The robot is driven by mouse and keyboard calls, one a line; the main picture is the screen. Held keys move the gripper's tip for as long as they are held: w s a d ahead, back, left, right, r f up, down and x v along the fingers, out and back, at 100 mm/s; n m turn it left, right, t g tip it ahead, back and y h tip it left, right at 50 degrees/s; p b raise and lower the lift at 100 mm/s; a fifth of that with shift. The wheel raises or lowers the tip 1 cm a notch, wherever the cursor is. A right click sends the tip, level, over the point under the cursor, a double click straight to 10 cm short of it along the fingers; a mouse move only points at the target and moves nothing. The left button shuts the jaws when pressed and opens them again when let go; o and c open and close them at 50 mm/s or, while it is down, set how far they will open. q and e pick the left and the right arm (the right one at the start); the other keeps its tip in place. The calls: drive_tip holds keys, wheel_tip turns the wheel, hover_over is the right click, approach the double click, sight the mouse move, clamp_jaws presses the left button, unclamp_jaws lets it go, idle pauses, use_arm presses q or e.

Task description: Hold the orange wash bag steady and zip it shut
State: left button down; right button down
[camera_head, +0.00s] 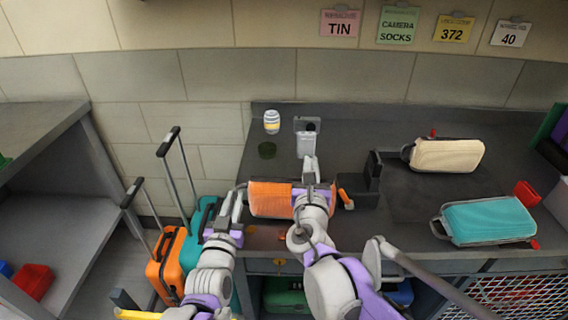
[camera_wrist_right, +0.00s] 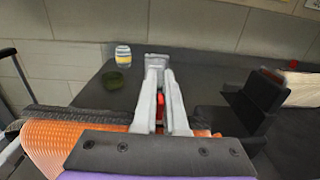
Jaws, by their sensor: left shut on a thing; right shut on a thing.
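The orange wash bag (camera_head: 270,199) lies on the dark counter in the head view, partly hidden by my right arm. In the right wrist view its orange side (camera_wrist_right: 62,148) and a dark band along its top edge show at lower left. My left gripper (camera_head: 236,208) is shut on the bag's left end. My right gripper (camera_head: 309,162) is above the bag's right part. In the wrist view its fingers are shut on a small red zip pull (camera_wrist_right: 160,108), mostly hidden between them. How far the zip is closed cannot be told.
A dark stand (camera_head: 372,180) is right of the bag. A striped jar (camera_head: 271,122), a green dish (camera_head: 267,150) and a grey device (camera_head: 307,140) stand behind. A cream bag (camera_head: 448,155) and a teal bag (camera_head: 489,221) lie to the right. Suitcases (camera_head: 168,262) stand left, below.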

drive_tip(key=shift+s+d, duration=0.1)
drive_tip(key=shift+d, duration=2.25)
use_arm(q)
drive_tip(key=shift+a, duration=0.1)
use_arm(e)
drive_tip(key=c, duration=1)
unclamp_jaws()
drive_tip(key=shift+o, duration=0.2)
drive_tip(key=shift+s, duration=0.2)
drive_tip(key=s, duration=1.1)
drive_tip(key=shift+s+a, duration=0.25)
drive_tip(key=shift+s, duration=0.1)
